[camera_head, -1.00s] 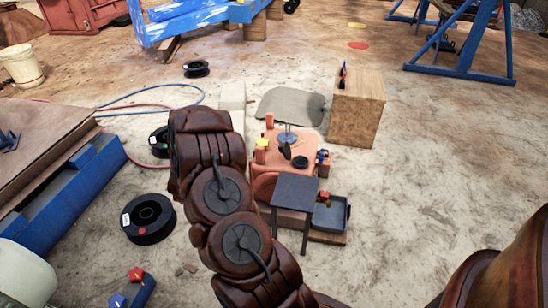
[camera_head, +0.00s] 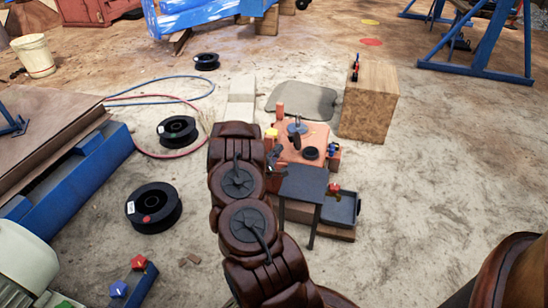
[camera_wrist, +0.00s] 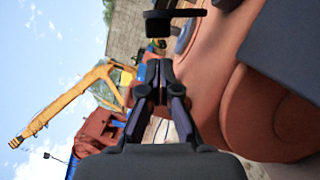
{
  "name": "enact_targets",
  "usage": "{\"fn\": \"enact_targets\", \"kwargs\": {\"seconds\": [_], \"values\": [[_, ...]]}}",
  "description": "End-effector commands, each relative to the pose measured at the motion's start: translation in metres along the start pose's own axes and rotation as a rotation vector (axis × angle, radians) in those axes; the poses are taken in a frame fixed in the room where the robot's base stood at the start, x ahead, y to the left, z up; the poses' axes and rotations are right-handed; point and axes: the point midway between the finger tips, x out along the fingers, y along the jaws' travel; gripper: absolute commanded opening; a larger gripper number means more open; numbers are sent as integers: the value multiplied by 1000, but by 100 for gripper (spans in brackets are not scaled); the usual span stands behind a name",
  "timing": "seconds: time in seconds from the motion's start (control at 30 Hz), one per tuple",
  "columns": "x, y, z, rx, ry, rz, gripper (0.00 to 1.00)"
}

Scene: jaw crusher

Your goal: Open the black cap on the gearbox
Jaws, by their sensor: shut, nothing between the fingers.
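The orange gearbox (camera_head: 291,157) stands on the ground in the middle of the head view. The round black cap (camera_head: 311,153) is on its top right part. In the wrist view the black cap (camera_wrist: 175,13) seems to show edge-on at the top, beyond my fingertips. I cannot tell clearly whether it lies flat or stands tilted. My gripper (camera_wrist: 158,72) is shut and empty, beside the orange housing, apart from the cap. In the head view my gripper (camera_head: 271,158) is left of the cap, partly hidden by my wrist.
A dark grey plate (camera_head: 302,183) stands in front of the gearbox, with a dark tray (camera_head: 342,208) at its right. A yellow part (camera_head: 271,132) and a grey disc (camera_head: 297,127) sit on the gearbox. A wooden block (camera_head: 368,101) stands behind right.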

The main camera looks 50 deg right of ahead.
Motion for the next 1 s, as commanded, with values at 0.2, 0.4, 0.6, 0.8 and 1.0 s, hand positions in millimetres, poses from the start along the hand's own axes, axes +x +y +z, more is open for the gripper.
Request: {"fn": "enact_targets", "kwargs": {"seconds": [0.2,0.4,0.6,0.8,1.0], "values": [[35,-1,0,5,-3,2,0],[50,0,0,3,-1,1,0],[53,0,0,2,1,0,0],[53,0,0,2,1,0,0],[60,0,13,25,-15,-15,0]]}}
